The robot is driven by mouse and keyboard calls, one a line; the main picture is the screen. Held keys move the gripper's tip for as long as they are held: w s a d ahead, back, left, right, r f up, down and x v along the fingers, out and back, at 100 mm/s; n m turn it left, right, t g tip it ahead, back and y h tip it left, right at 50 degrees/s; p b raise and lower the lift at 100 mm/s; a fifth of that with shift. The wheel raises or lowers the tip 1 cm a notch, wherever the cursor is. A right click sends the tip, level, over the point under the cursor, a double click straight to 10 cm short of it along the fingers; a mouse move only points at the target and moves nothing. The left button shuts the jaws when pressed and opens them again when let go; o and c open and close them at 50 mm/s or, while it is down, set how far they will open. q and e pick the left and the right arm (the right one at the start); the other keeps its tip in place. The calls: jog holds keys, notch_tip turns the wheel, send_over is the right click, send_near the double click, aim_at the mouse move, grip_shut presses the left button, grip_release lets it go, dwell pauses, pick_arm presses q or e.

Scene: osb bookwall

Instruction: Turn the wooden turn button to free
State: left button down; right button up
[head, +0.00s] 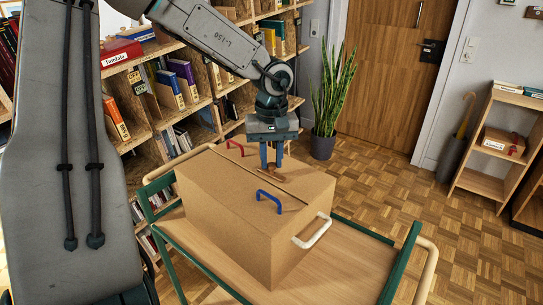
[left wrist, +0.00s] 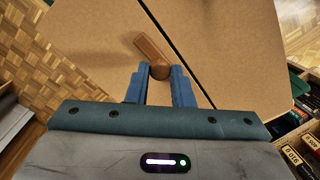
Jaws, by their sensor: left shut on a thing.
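The wooden turn button (head: 284,174) is a small brown bar on top of a large cardboard box (head: 230,211). In the left wrist view, the turn button (left wrist: 150,48) lies beside the dark seam of the lid (left wrist: 181,58), roughly along it and not visibly across it. My left gripper (head: 272,164) points down at the box top. In the wrist view, the blue fingers of the left gripper (left wrist: 159,76) are shut on the button's near, rounded end, which partly hides between them. My right gripper is not in view.
The box stands on a green-framed cart (head: 345,262) with a wooden top. The box has a red handle (head: 235,143), a blue handle (head: 268,196) and a white handle (head: 313,231). Bookshelves (head: 155,125) stand behind left, a potted plant (head: 323,145) behind.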

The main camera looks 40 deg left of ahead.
aim_at(271, 164)
pick_arm(q)
jog(key=shift+m, duration=0.5)
jog(key=c, duration=1.3)
grip_release()
jog(key=shift+o, duration=0.2)
jog(key=shift+r, duration=0.1)
notch_tip(271, 164, up, 11)
jog(key=shift+f, duration=0.2)
